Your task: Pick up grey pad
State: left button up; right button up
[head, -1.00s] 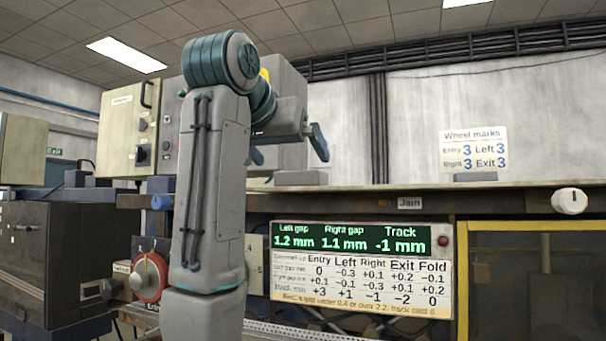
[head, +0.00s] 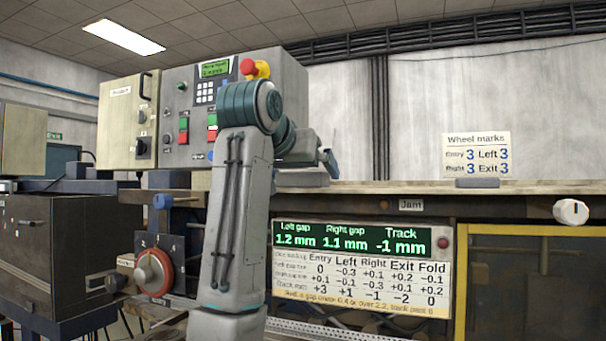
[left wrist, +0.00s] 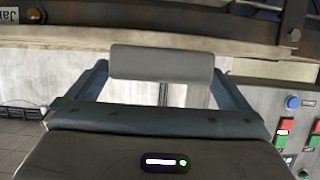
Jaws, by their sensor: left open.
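The grey pad (left wrist: 162,63) is a smooth grey block with rounded edges, seen near the middle of the left wrist view. In the head view it (head: 298,179) sits on the long ledge, partly hidden by my left arm and gripper. My left gripper (head: 326,163) is low at the pad. In the left wrist view the blue fingers of the left gripper (left wrist: 160,76) are spread, one on either side of the pad. I cannot tell whether either finger touches it. My right gripper is not in view.
A control box (head: 184,105) with buttons and a red emergency stop (head: 248,67) stands behind my left arm. A wheel marks sign (head: 476,153) stands farther right on the ledge (head: 400,187). A gap display (head: 350,240) is below. The ledge between pad and sign looks clear.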

pick_arm(q)
jog(key=shift+x, duration=1.05)
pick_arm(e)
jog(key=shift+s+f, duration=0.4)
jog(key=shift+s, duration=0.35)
pick_arm(q)
jog(key=shift+s, duration=0.1)
jog(key=c, duration=0.9)
jog(key=shift+r, duration=0.15)
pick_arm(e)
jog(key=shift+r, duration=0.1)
